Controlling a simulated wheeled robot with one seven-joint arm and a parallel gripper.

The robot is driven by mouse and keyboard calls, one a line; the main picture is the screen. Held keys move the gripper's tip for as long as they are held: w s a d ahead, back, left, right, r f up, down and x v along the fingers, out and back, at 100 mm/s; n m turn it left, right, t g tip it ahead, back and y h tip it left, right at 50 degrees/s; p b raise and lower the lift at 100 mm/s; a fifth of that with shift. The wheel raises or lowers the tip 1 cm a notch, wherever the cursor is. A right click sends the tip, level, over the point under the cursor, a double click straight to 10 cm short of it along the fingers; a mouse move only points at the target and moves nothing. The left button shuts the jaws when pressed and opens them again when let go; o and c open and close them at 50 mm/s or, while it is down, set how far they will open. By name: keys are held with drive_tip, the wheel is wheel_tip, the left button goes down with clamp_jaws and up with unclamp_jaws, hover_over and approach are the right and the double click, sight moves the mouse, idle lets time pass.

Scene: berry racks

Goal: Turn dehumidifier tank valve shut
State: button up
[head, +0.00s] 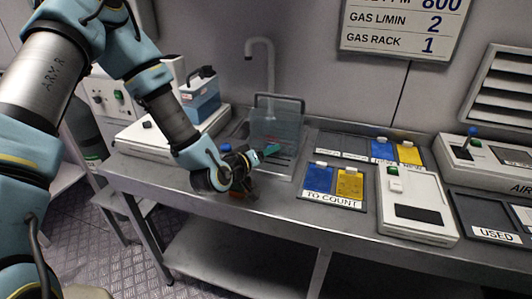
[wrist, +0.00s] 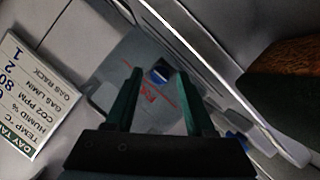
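The dehumidifier tank (head: 277,128) is a clear, box-shaped container with a dark handle, standing at the back of the bench. In the wrist view the clear tank (wrist: 128,62) has red marking on its face.
A tap (head: 262,62) rises behind the tank. Right of the tank are the TO COUNT tray (head: 332,203) with blue and yellow cards, and a white device (head: 410,207). A brown object (wrist: 292,65) is close at right in the wrist view.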

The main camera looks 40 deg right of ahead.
drive_tip(key=shift+o, duration=0.2)
drive_tip(key=shift+a, duration=0.1)
drive_tip(key=b+v, duration=0.2)
drive_tip(key=v, duration=0.6)
drive_tip(key=shift+s+a, duration=0.1)
drive_tip(key=shift+a, duration=0.1)
drive_tip(key=shift+a+r+p, duration=0.15)
drive_tip(key=shift+r+p, duration=0.2)
drive_tip(key=shift+p, duration=0.45)
drive_tip(key=shift+s+a+p, duration=0.35)
drive_tip(key=shift+a+p, duration=0.5)
drive_tip(key=shift+p, duration=0.5)
